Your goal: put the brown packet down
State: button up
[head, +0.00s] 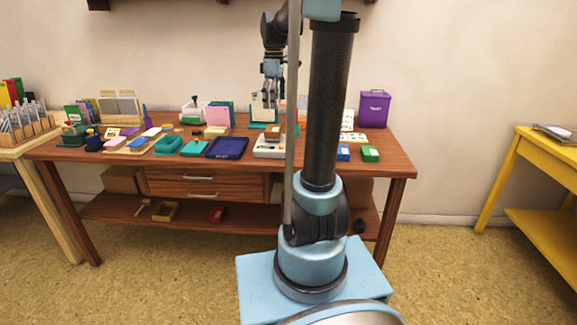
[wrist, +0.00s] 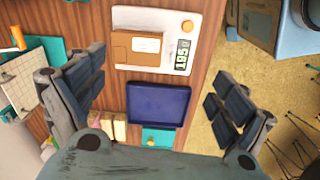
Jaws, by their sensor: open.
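The brown packet (wrist: 132,47) with a white label lies flat on the white scale (wrist: 171,63) in the wrist view. The scale's green display shows digits that look like 195. In the head view the packet (head: 272,132) sits on the scale (head: 268,151) at the table's front, partly behind my arm. My gripper (head: 270,98) hangs above the table, apart from the packet. In the wrist view my gripper (wrist: 155,98) has its fingers spread wide with nothing between them.
A dark blue tray (head: 227,148) lies left of the scale. Teal inkpads (head: 194,146) and several stamps crowd the table's left side. Blue and green boxes (head: 370,154) and a purple bin (head: 374,109) stand at the right. Little of the tabletop (head: 388,160) is bare.

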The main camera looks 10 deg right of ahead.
jog(key=s+f+m+t, duration=0.1)
jog(key=s+f+m, duration=0.5)
jog(key=s, duration=0.9)
jog(key=s+f+m+t, duration=0.1)
jog(key=s+f+m, duration=0.5)
jog(key=s+f, duration=0.7)
jog(key=shift+s+f+m, duration=0.15)
jog(key=shift+s+m, duration=0.15)
jog(key=shift+s, duration=0.9)
jog(key=shift+d, duration=0.1)
jog(key=shift+w+f, duration=0.2)
jog(key=shift+w, duration=0.25)
